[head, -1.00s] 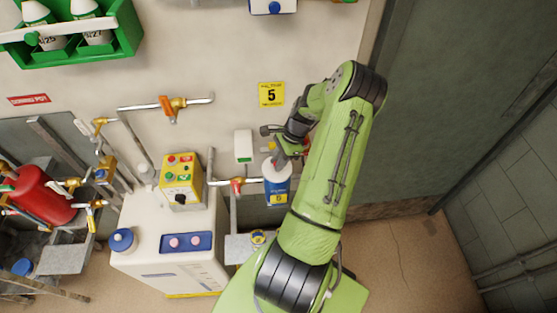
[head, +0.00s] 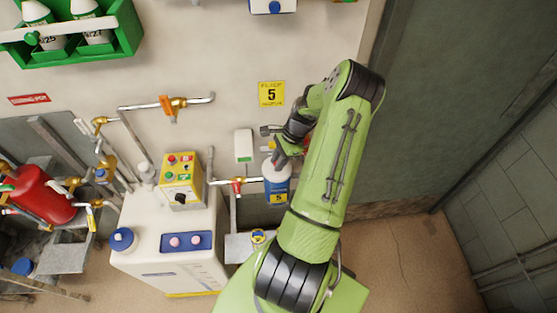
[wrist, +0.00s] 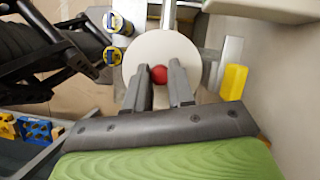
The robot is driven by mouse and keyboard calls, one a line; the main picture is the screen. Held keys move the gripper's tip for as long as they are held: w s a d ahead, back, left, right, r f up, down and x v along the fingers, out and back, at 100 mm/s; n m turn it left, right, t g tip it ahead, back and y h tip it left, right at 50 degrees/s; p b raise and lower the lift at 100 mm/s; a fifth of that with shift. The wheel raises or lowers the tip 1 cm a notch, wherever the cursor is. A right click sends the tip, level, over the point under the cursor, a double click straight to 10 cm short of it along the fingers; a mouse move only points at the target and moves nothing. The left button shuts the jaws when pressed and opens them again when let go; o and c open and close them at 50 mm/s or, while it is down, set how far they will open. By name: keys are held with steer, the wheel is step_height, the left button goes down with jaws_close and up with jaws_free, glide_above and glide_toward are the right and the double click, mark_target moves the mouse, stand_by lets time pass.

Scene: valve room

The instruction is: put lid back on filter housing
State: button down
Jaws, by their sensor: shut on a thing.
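A white round lid (wrist: 140,58) with a red knob (wrist: 159,74) fills the middle of the wrist view. My gripper (wrist: 162,70) is shut on the red knob, one finger on each side. In the head view my gripper (head: 281,157) is right above the housing, with white at the housing's top. I cannot tell whether the lid is fully seated or just above the rim. The lid hides the housing in the wrist view.
A pipe with a red-handled valve (head: 236,187) runs to the housing from the left. A white cabinet (head: 165,262) with a yellow button box (head: 181,178) stands further left. A yellow block (wrist: 234,82) is right of the lid. Floor at the right is clear.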

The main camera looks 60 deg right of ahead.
stand_by(0.4)
steer(key=shift+c, duration=2.1)
jaws_free()
steer(key=shift+r+p, duration=2)
steer(key=shift+r, duration=0.35)
steer(key=shift+r+p, duration=0.35)
steer(key=shift+r, duration=0.8)
jaws_close()
steer(key=shift+f, duration=0.2)
